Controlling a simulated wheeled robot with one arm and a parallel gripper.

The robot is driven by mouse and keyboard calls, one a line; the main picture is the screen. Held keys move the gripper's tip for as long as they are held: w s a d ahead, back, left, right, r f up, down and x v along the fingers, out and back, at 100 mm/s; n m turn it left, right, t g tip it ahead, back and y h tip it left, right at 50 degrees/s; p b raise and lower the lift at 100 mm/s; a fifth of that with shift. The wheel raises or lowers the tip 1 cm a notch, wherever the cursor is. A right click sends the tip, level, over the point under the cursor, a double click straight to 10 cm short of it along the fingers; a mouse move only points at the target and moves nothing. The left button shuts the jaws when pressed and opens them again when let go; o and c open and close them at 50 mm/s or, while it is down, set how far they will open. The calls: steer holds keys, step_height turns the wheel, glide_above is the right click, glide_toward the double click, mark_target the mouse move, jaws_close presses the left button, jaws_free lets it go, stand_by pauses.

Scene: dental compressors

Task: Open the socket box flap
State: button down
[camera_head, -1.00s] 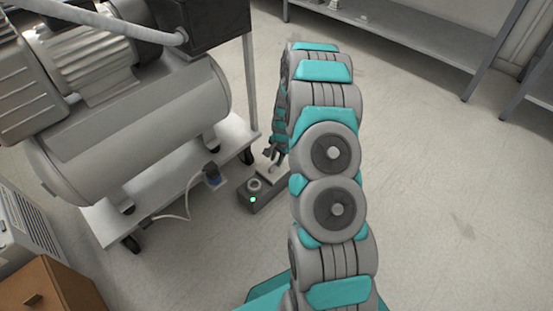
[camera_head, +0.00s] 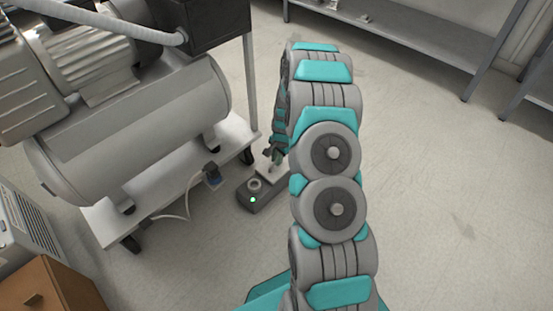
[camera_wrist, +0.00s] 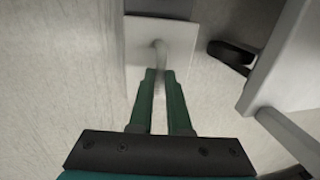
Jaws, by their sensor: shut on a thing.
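The socket box (camera_head: 262,196) is a dark grey box on the floor beside the compressor cart, with a round socket and a small green light on top. Its pale flap (camera_head: 270,170) is at the far end, partly behind my arm. In the wrist view the flap (camera_wrist: 150,55) is a light square plate with a curved handle (camera_wrist: 160,52). My gripper (camera_wrist: 161,75) is shut on the handle, its two green fingers on either side of it. In the head view my gripper (camera_head: 272,153) is small and partly hidden by my arm. The flap's exact angle is hard to tell.
The compressor tank (camera_head: 150,125) stands on a wheeled cart (camera_head: 165,190) just left of the box. A wooden cabinet (camera_head: 50,285) is lower left. The floor to the right is clear.

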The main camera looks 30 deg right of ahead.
mark_target(271, 163)
stand_by(0.5)
steer(key=shift+w+d+r+p, duration=0.2)
steer(key=shift+r+p, duration=0.1)
steer(key=shift+p, duration=0.35)
steer(key=shift+w+a+r+g+h+p, duration=0.1)
steer(key=shift+w+r+g+h+p, duration=0.2)
steer(key=shift+g+p, duration=0.5)
steer(key=shift+w+a+g, duration=0.15)
steer(key=shift+w+g, duration=0.25)
steer(key=shift+w, duration=0.05)
steer(key=shift+w+a+g+h+b, duration=0.25)
steer(key=shift+w+g+h+b, duration=0.2)
steer(key=shift+g+b, duration=0.2)
steer(key=shift+w+a+r+b, duration=0.1)
steer(key=shift+r+b, duration=0.15)
steer(key=shift+b, duration=0.2)
steer(key=shift+g, duration=0.25)
